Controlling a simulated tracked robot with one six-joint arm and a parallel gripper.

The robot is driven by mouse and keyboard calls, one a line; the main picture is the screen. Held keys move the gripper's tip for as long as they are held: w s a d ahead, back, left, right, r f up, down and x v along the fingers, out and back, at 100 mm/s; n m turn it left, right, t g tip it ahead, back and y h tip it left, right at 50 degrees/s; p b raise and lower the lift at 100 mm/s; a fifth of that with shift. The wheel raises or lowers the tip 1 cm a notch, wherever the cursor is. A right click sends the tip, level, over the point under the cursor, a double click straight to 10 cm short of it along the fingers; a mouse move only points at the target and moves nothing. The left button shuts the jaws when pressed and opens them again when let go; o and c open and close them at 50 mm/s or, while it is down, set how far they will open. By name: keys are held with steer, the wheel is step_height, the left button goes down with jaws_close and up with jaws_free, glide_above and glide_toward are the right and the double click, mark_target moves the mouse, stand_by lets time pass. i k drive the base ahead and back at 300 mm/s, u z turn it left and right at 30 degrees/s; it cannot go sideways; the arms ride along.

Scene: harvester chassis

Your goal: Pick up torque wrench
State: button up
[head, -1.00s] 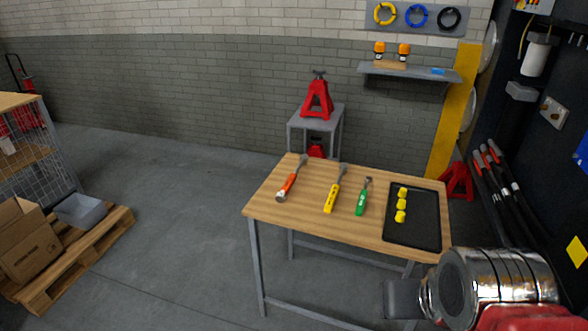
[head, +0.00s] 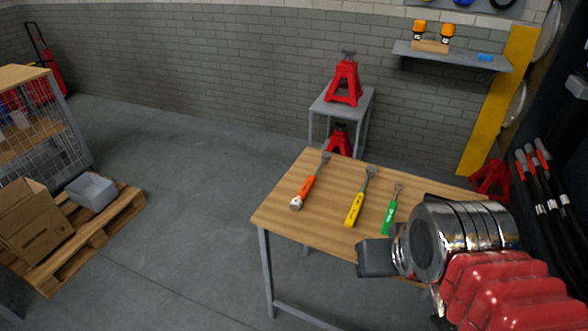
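Three hand tools lie side by side on the wooden table (head: 283,207): one with an orange handle (head: 304,191), one with a yellow handle (head: 355,209) and one with a green handle (head: 388,217). Each has a metal head towards the far edge. The frames do not make clear which one is the torque wrench. My gripper (head: 376,258), a dark grey block at the end of my shiny red arm, shows in front of the table's near right part. It is apart from the tools, and its fingers cannot be made out. My arm hides the table's right part.
A red jack stand (head: 344,81) stands on a grey stand behind the table. A wall shelf (head: 446,57) holds orange-capped bottles. A pallet (head: 102,235) with a cardboard box (head: 36,222) and grey bin (head: 91,191) lies left. Floor between pallet and table is clear.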

mark_target(325, 156)
steer(key=u, duration=0.35)
steer(key=i, duration=0.65)
steer(key=u, duration=0.8)
steer(key=i, duration=0.55)
steer(key=u, duration=0.3)
